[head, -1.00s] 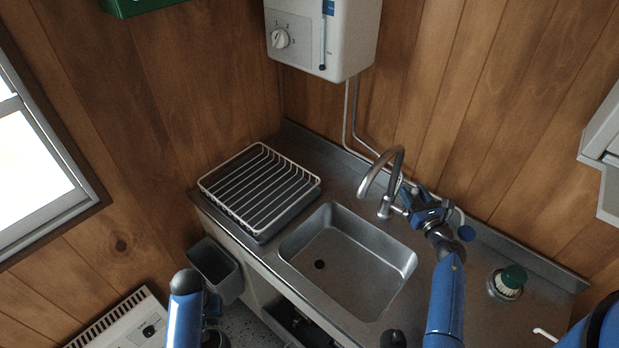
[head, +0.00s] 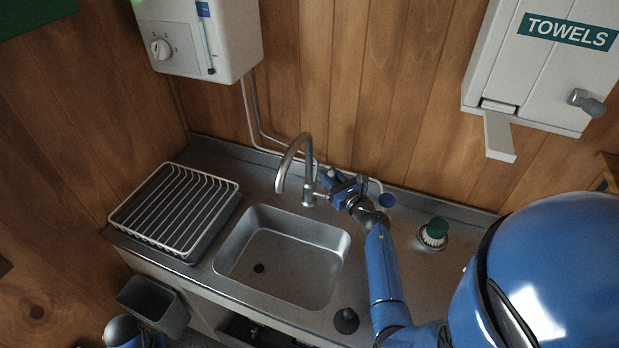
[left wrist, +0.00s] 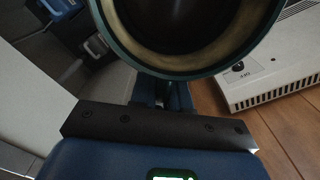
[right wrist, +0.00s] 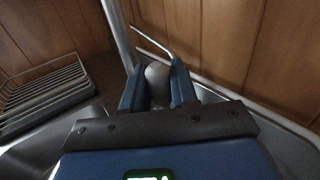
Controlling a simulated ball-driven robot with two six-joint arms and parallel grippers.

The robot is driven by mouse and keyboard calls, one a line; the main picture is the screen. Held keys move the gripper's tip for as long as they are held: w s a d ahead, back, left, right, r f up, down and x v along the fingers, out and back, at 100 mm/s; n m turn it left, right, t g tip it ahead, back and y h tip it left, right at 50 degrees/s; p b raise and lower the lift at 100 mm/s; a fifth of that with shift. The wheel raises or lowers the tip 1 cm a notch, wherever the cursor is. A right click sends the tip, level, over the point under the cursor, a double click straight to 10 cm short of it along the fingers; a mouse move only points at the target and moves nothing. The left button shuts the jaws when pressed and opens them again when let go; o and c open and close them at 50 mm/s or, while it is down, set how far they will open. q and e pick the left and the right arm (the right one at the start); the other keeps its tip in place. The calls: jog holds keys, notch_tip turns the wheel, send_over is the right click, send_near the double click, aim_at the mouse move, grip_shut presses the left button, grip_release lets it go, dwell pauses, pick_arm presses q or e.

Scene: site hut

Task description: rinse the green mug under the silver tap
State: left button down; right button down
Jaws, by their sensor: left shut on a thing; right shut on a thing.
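The silver tap (head: 291,160) arches over the steel sink (head: 262,288); no water stream shows under its spout. My right gripper (head: 330,186) is at the tap's right side. In the right wrist view, its fingers (right wrist: 157,88) are shut on the grey tap lever (right wrist: 156,72). The green mug (left wrist: 180,72) fills the top of the left wrist view, with a cream inside and a dark middle; its contents cannot be made out. My left gripper (left wrist: 166,98) is shut on the mug. In the head view only part of my left arm shows at the bottom left; the mug is out of sight.
A dish rack (head: 172,212) stands left of the sink. A green-topped brush (head: 434,232) and a small black round thing (head: 346,320) are on the counter at right. A grey bin (head: 152,300) hangs at the front. A water heater (head: 200,38) and towel dispenser (head: 545,70) are on the wall.

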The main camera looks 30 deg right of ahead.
pick_arm(q)
notch_tip(320, 180, down, 3)
jog(key=shift+r+b, duration=0.15)
jog(key=shift+b, duration=0.75)
pick_arm(e)
jog(key=shift+s+a+f+n, duration=0.25)
jog(key=shift+f+n, duration=0.05)
jog(key=shift+s+a+r+t+b, duration=0.1)
jog(key=shift+a+r+t+b, duration=0.05)
jog(key=shift+t+b, duration=0.2)
pick_arm(q)
jog(key=shift+f, duration=0.35)
pick_arm(e)
jog(key=shift+r, duration=0.1)
jog(key=c, duration=1)
grip_release()
pick_arm(q)
jog(key=shift+f+b, duration=0.95)
jog(key=shift+b, duration=0.05)
pick_arm(e)
jog(key=s+d+f, duration=0.1)
jog(key=s, duration=1.1)
